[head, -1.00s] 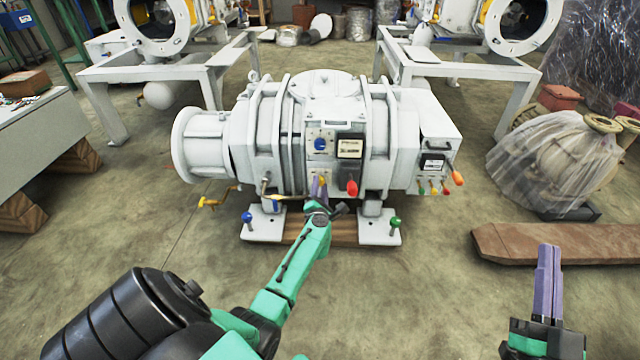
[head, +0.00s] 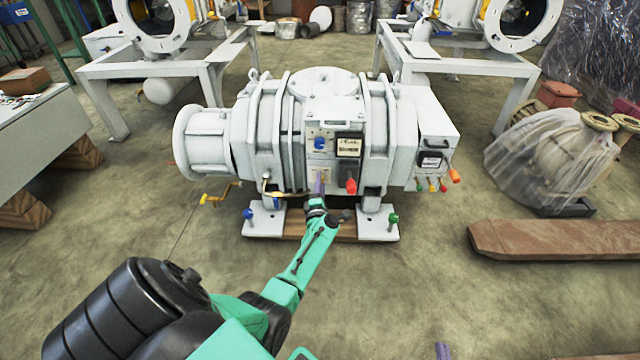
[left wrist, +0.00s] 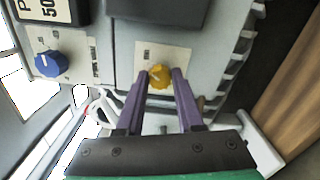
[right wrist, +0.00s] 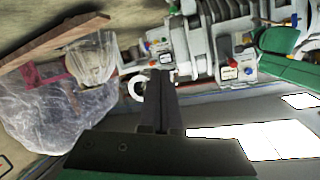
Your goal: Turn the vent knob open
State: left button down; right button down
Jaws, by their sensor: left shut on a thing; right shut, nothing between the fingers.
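The white vacuum pump (head: 325,95) stands in the middle of the head view, with knobs and switches on its front. A yellow knob (left wrist: 159,77) sits on a pale label plate (left wrist: 180,58) in the left wrist view. My left gripper (head: 319,178) is at the pump's front, its two purple fingers on either side of the yellow knob and shut on it. The lettering on the plate is too small to read. My right gripper (right wrist: 161,75) is shut and empty, away from the pump; only its tip shows at the bottom of the head view (head: 442,350).
A blue knob (head: 320,144) is above the yellow one, and a red handle (head: 351,186) is to its right. A yellow crank (head: 215,196) sticks out at lower left.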

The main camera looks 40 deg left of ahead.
pick_arm(q)
jog(key=shift+d, duration=0.1)
pick_arm(e)
jog(key=shift+s+f, duration=0.1)
jog(key=shift+f, duration=0.05)
pick_arm(q)
jog(key=c, duration=0.5)
grip_release()
jog(key=shift+c, duration=0.2)
jog(key=p+v, duration=0.5)
jog(key=v, duration=0.9)
jog(key=shift+s+d, duration=0.15)
pick_arm(e)
jog(key=s+r+g, duration=0.2)
jog(key=shift+s+r, duration=0.25)
jog(key=shift+s, duration=0.15)
